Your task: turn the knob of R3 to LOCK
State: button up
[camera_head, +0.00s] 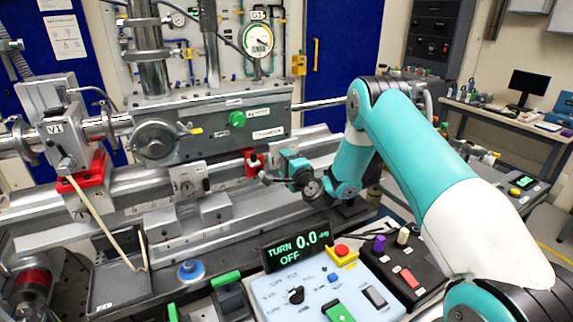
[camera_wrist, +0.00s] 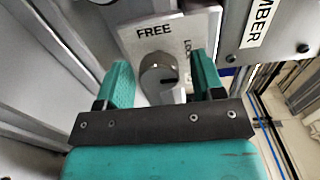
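In the wrist view a round grey knob (camera_wrist: 158,76) sits on a pale plate (camera_wrist: 136,43) marked FREE at the top and LOCK at the right, its lettering tilted. A dark mark shows on the knob's face; I cannot tell for sure which word it points at. No R3 label is legible. My gripper (camera_wrist: 161,82) is open, its two teal fingers on either side of the knob with gaps visible. In the head view my gripper (camera_head: 266,178) is small beside the grey rail, near a red clamp (camera_head: 253,162); the knob cannot be made out there.
A display (camera_head: 297,246) reads TURN 0.0 deg, OFF. A control panel (camera_head: 325,290) with buttons stands in front of the rail. A grey block with letters ending MBER (camera_wrist: 262,35) is close on the right in the wrist view. Another plate with a knob (camera_head: 188,185) is on the rail.

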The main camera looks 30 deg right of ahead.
jog(key=s+b, duration=1.7)
jog(key=b, duration=0.3)
jog(key=shift+s, duration=0.2)
